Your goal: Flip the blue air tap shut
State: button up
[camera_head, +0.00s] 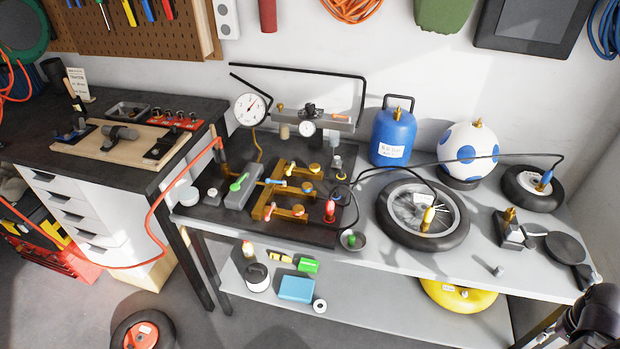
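A brass manifold (272,207) with several small taps lies on the dark board on the bench. A blue tap lever (275,182) is at its left side, beside the grey block with the green lever (238,183). Another small blue piece (308,187) shows at the manifold's right side. I cannot tell which blue part is the air tap, or whether its lever is open or shut. A dark part of my arm (593,318) is cut off at the lower right corner, far from the manifold. The state of my gripper's fingers cannot be made out.
A pressure gauge (251,108) and black pipe frame stand behind the manifold. A blue gas bottle (392,137), a white ball with blue spots (468,150) and a wheel (384,215) stand to the right. Black hoses cross the bench. A red hose (155,205) hangs at the left.

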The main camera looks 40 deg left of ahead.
aim_at(266, 180)
jog(key=z, duration=0.25)
jog(key=k, duration=1.15)
jog(key=u, duration=1.45)
jog(key=i, duration=0.9)
jog(key=z, duration=0.1)
